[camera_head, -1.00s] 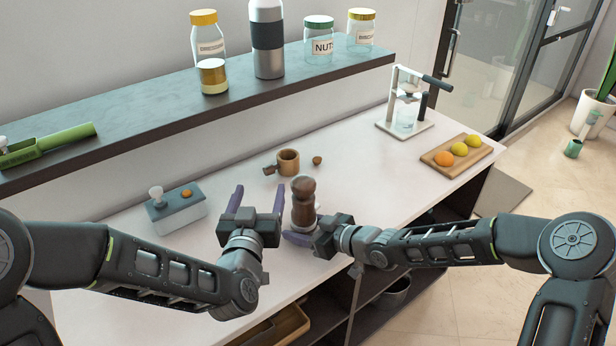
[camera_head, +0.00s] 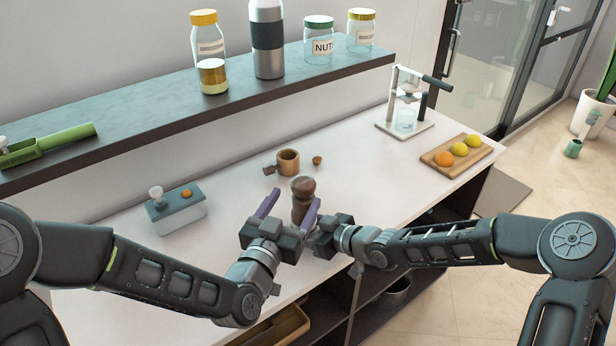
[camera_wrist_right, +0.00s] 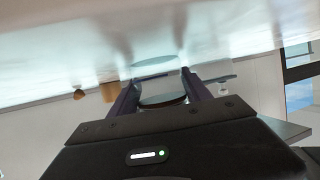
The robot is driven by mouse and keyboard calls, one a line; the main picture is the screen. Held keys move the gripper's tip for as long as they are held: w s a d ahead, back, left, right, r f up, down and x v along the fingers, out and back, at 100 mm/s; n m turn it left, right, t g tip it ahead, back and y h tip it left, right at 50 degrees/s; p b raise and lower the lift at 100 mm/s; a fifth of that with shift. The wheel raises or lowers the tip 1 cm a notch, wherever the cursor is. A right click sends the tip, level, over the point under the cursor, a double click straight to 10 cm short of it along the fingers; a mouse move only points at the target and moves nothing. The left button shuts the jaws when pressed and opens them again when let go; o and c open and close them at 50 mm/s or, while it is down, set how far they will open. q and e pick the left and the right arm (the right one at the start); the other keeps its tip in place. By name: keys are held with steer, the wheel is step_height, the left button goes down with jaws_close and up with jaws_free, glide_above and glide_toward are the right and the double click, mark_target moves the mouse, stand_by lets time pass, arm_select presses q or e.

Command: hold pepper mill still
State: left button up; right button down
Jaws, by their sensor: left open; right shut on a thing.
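In the right wrist view, the right gripper (camera_wrist_right: 160,86) is shut on the mill, whose dark, rounded part (camera_wrist_right: 163,99) shows between the fingers.
A wooden cup (camera_head: 288,162) stands behind the mill on the counter (camera_head: 350,170). A grey box with a knob (camera_head: 180,207) is to the left. A press (camera_head: 407,105) and a fruit board (camera_head: 435,163) are at the right. The shelf (camera_head: 130,135) holds jars.

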mark_target(309, 177)
arm_select(q)
steer(key=x, duration=0.9)
steer(key=shift+w, duration=0.1)
steer(key=shift+c, duration=0.4)
steer(key=c, duration=1.3)
steer(key=shift+d+r+m+h, duration=0.15)
steer(key=shift+m+h, duration=0.25)
steer(key=shift+h, duration=0.2)
